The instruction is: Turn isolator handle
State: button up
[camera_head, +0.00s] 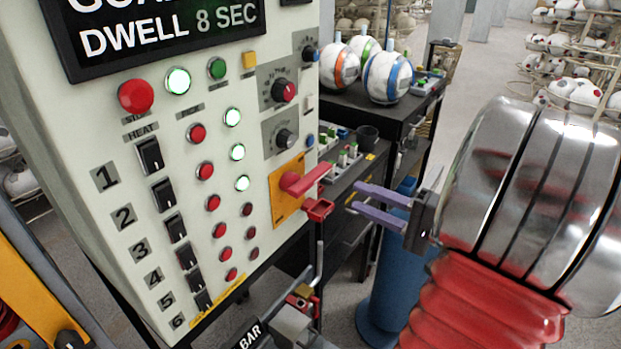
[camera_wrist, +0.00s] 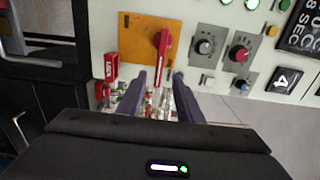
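The red isolator handle (camera_head: 305,180) sits on a yellow-orange plate (camera_head: 280,205) at the right side of the cream control panel. In the wrist view the handle (camera_wrist: 161,55) stands roughly upright on its orange plate (camera_wrist: 136,57). My gripper (camera_head: 367,201) has two purple fingers, parted with an empty gap between them. It is to the right of the handle in the head view, apart from it. In the wrist view the fingers of my gripper (camera_wrist: 168,80) point toward the panel, with the handle's lower end appearing between them.
A red padlock-like part (camera_head: 319,209) hangs beside the plate; it also shows in the wrist view (camera_wrist: 111,67). Knobs, buttons and switches cover the panel (camera_head: 110,240). A dark bench (camera_head: 375,105) with balls stands behind. A blue cylinder (camera_head: 385,290) stands below my gripper.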

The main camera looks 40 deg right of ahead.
aim_at(317, 181)
jog(key=shift+x, duration=6.95)
jog(key=shift+a, duration=0.1)
jog(key=shift+c, duration=0.6)
jog(key=shift+s, duration=0.1)
grip_shut()
jog(key=shift+a, duration=0.15)
jog(key=shift+f, duration=0.1)
